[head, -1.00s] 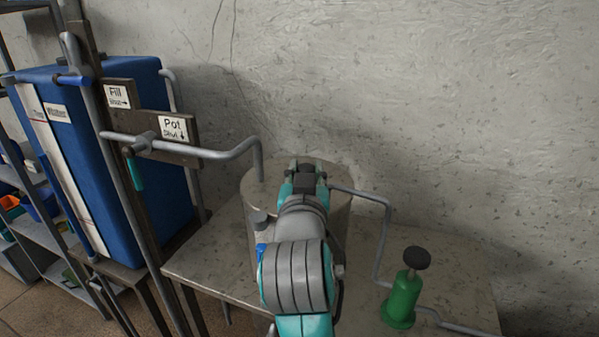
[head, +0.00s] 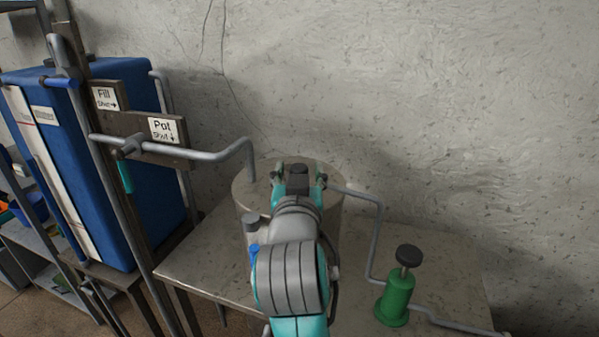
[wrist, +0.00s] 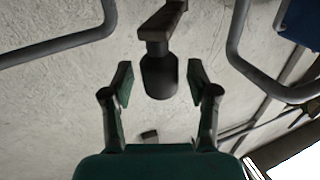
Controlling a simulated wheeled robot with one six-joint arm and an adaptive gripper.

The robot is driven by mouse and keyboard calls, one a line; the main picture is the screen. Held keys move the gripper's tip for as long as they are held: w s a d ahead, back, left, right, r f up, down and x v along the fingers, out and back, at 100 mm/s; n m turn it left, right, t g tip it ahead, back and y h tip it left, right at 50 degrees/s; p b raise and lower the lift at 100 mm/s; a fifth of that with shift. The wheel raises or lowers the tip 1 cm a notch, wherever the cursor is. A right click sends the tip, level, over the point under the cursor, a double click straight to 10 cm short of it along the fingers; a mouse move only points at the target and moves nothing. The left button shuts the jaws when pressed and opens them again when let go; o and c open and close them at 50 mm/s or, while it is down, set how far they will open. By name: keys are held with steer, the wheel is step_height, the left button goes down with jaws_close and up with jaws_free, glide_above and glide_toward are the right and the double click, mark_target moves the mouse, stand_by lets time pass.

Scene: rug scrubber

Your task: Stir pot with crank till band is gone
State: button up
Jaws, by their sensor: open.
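The pot (head: 268,167) is a grey cylinder on the bench, its top partly hidden behind my arm. My gripper (head: 298,182) is over the pot's top, with its teal fingers spread. In the wrist view, the crank's dark upright handle (wrist: 159,77) hangs from a flat crank arm (wrist: 165,22). My open gripper (wrist: 160,84) has one finger on each side of the handle, with gaps between. A dark piece shows between the fingers in the head view; I cannot tell if it is the handle. No band is visible.
A bent pipe (head: 215,155) comes in from the left to the pot's top. Another pipe (head: 377,235) leaves at the right towards a green pump (head: 397,298) with a black knob. A "Pot Shut" sign (head: 163,130) and blue tank (head: 150,190) stand left. A wall is behind.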

steer(key=s, duration=1.1)
steer(key=shift+s+a, duration=0.2)
steer(key=shift+s, duration=0.2)
steer(key=w+h, duration=0.1)
steer(key=w, duration=0.3)
steer(key=w+m+h, duration=0.1)
steer(key=w, duration=0.3)
steer(key=w+m+h, duration=0.1)
steer(key=w+h, duration=0.1)
steer(key=w, duration=0.2)
steer(key=shift+w+d+r+g, duration=0.1)
steer(key=shift+d+r+g, duration=0.05)
steer(key=shift+r+g, duration=0.2)
jaws_close()
